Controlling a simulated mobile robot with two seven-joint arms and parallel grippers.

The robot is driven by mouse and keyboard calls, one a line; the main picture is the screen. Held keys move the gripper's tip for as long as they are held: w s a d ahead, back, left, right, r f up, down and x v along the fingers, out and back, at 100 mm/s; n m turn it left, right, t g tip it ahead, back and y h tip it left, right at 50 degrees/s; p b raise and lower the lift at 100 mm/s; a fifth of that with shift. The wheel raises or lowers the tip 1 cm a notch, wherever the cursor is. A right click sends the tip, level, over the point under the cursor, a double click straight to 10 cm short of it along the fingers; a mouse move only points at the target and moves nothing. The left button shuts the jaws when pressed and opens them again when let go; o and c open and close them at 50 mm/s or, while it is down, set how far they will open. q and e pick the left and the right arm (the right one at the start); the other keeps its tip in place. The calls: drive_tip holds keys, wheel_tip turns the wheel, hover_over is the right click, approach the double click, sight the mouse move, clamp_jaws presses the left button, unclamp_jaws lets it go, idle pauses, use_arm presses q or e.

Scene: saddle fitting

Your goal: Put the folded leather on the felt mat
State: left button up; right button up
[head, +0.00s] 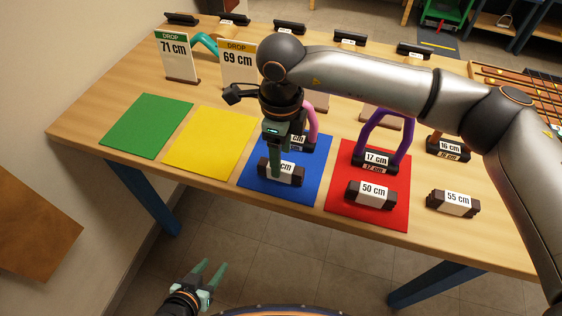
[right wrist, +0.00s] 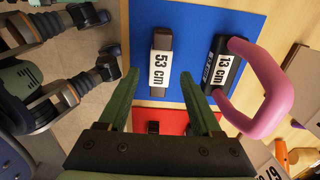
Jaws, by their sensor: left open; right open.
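Dark folded bundles with white paper bands look like folded leathers; which one is meant, I cannot tell. The 53 cm bundle (right wrist: 161,65) lies on the blue mat (head: 314,187), under my right gripper (head: 276,166), which partly covers its label in the head view. My right gripper is open; in the right wrist view its fingers (right wrist: 158,78) point at the bundle, one to each side. The 50 cm bundle (head: 371,194) lies on the red mat (head: 340,207). The 55 cm bundle (head: 453,203) lies on bare wood. My left gripper (head: 211,268) is open and empty, off the table's front edge.
A pink arch (right wrist: 268,90) on a 13 cm base stands behind the 53 cm bundle. A purple arch (head: 365,134) on a 17 cm base stands on the red mat. The yellow mat (head: 210,143) and green mat (head: 147,125) are bare. DROP signs (head: 176,57) stand behind.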

wheel_tip(320, 180, up, 8)
drive_tip(key=shift+r, duration=0.15)
idle(0.4)
